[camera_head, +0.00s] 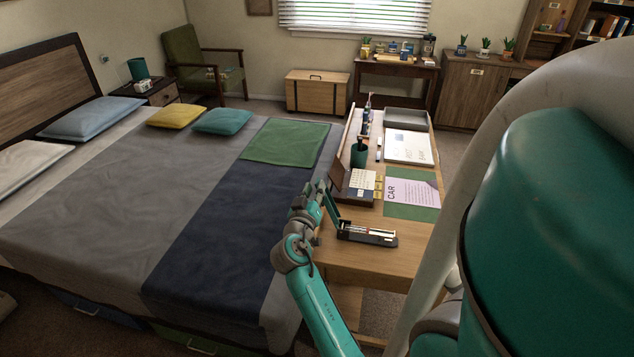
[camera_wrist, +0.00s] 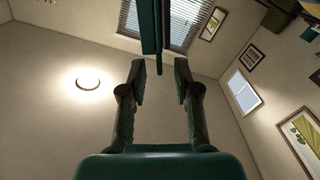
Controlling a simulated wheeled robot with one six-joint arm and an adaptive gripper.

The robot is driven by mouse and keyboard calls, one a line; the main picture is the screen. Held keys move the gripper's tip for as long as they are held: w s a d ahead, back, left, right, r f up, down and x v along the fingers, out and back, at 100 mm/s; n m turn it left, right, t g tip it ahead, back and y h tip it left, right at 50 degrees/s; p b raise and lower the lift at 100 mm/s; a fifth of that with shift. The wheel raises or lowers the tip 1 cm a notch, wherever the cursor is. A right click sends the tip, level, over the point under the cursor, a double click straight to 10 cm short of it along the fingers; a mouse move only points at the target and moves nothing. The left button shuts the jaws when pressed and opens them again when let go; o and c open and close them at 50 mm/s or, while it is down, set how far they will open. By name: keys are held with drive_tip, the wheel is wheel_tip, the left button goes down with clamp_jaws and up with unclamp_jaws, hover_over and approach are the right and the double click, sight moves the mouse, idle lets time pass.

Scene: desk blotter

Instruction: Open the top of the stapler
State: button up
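The stapler (camera_head: 368,236) stands on the near part of the desk, its dark base and pale inner rail showing. Its teal top (camera_head: 331,208) is raised steeply from the left end of the base, so the stapler stands open. My gripper (camera_head: 321,189) is at the upper end of the raised top, on its left side. In the wrist view the camera faces upward, and the teal top (camera_wrist: 151,35) hangs into the picture between the two fingertips of my gripper (camera_wrist: 160,72). The fingers are apart, with visible gaps on both sides of the top.
The wooden desk (camera_head: 375,263) also holds a green mat with a purple-and-white paper (camera_head: 412,193), a calendar (camera_head: 361,181), a dark green cup (camera_head: 359,155) and a white pad (camera_head: 407,146). A bed (camera_head: 110,200) lies close along the left. Bare desk shows in front of the stapler.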

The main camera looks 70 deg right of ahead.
drive_tip(key=shift+w+d, duration=0.15)
drive_tip(key=shift+d, duration=1.8)
drive_tip(key=shift+c, duration=0.2)
clamp_jaws()
